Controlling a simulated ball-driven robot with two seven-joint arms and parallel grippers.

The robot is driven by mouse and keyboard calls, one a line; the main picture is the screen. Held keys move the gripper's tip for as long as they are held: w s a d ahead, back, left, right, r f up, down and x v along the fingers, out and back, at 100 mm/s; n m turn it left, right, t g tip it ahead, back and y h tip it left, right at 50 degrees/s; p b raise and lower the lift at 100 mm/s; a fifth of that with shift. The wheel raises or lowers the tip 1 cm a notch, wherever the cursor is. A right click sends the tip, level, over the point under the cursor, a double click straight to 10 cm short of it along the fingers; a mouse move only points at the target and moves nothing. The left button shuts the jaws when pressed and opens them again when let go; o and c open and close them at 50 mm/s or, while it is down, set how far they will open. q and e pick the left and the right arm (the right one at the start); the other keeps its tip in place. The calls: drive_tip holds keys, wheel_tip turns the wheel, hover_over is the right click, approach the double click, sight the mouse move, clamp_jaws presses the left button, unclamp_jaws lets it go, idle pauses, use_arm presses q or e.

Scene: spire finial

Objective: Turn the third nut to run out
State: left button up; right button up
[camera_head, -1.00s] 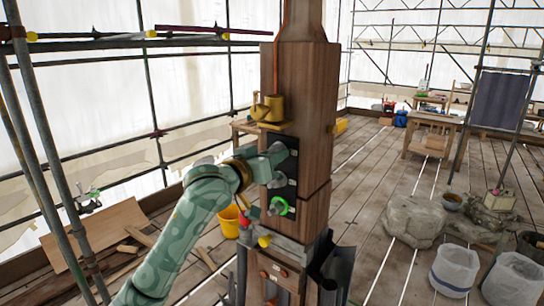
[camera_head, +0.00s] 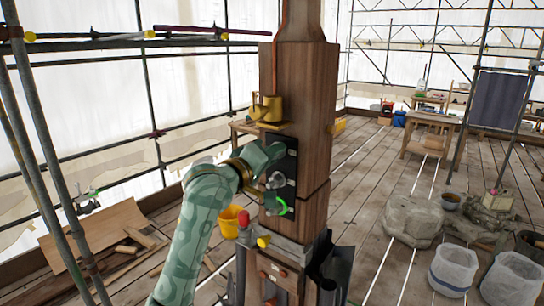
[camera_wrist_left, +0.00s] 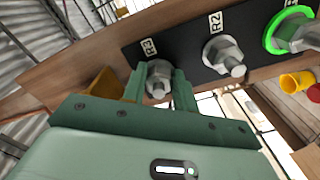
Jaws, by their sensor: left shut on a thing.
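A black plate (camera_head: 291,168) is fixed on the wooden spire post, with labelled nuts in a line on it. In the left wrist view, the grey nut labelled R3 (camera_wrist_left: 158,80) sits between the two green fingers of my left gripper (camera_wrist_left: 159,88), which is shut on it. The R2 nut (camera_wrist_left: 222,52) stands free on its bolt beside it. Another nut at the plate's end has a bright green ring (camera_wrist_left: 275,30) around it. In the head view my left gripper (camera_head: 270,155) is at the plate's upper part and hides the R3 nut. My right gripper is not in view.
A yellow can (camera_head: 267,108) stands on a small ledge above the plate. A yellow bucket (camera_head: 229,222) is left of the post. Scaffold poles (camera_head: 38,150) rise at the left. The plank floor to the right of the post is open, with a stone block (camera_head: 413,221) farther right.

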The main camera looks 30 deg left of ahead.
use_arm(q)
drive_tip(key=shift+f, duration=0.2)
idle(0.4)
drive_tip(key=o, duration=0.8)
drive_tip(key=shift+o, duration=0.8)
drive_tip(key=shift+r, duration=0.1)
drive_tip(key=shift+s, duration=0.1)
drive_tip(key=s+b, duration=0.1)
drive_tip(key=s, duration=1)
drive_tip(key=shift+s+a, duration=0.4)
